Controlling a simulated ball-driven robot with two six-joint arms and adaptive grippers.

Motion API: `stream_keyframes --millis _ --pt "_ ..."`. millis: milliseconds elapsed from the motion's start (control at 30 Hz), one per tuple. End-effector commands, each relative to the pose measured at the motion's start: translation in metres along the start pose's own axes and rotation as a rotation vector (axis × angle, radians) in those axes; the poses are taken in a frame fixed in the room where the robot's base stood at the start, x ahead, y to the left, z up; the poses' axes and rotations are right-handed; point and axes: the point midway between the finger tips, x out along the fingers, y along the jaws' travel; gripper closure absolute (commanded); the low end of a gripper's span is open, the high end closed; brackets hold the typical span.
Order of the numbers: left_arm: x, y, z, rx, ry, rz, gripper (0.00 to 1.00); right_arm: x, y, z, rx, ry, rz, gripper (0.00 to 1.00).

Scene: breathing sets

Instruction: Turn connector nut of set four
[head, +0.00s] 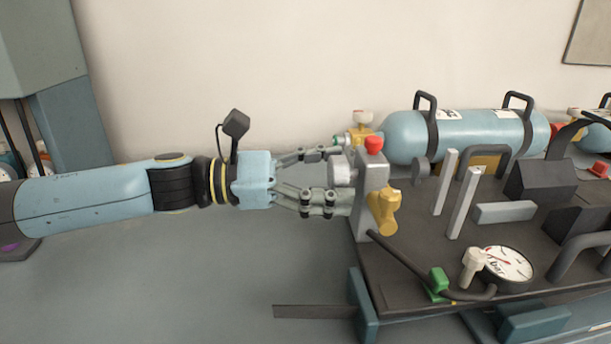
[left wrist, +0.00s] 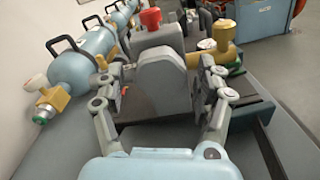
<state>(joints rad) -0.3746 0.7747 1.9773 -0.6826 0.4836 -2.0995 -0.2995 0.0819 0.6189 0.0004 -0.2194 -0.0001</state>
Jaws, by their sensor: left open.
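A breathing set lies on a dark backplate (head: 400,285); no set number is readable. At its left end stands a grey block (head: 372,190) with a red knob (head: 374,143) on top and a yellow fitting (head: 384,212) on its near side. A round grey nut-like piece (head: 342,170) sticks out from the block's left face. My left gripper (head: 343,177) is open, its fingers spread above and below this piece. In the left wrist view a rounded grey piece (left wrist: 162,80) sits between the open fingers (left wrist: 163,66). Contact cannot be told. My right gripper is out of view.
A blue cylinder (head: 460,134) with black handles lies along the back, with a yellow valve (left wrist: 55,98) at its end. A gauge (head: 508,262), a black hose (head: 405,259) and grey bars (head: 463,203) stand in front. The grey tabletop (head: 200,290) is clear on the left.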

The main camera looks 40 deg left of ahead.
Motion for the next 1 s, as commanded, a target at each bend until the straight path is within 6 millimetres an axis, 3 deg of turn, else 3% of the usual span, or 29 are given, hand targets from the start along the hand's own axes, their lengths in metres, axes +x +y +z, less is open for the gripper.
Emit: stream_keyframes --millis 600,1000 --pt "-0.06 -0.002 -0.001 -0.002 0.006 -0.01 0.29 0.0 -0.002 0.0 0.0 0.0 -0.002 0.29" --pt "-0.069 0.0 -0.001 0.0 0.004 0.001 0.29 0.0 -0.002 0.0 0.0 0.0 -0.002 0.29"
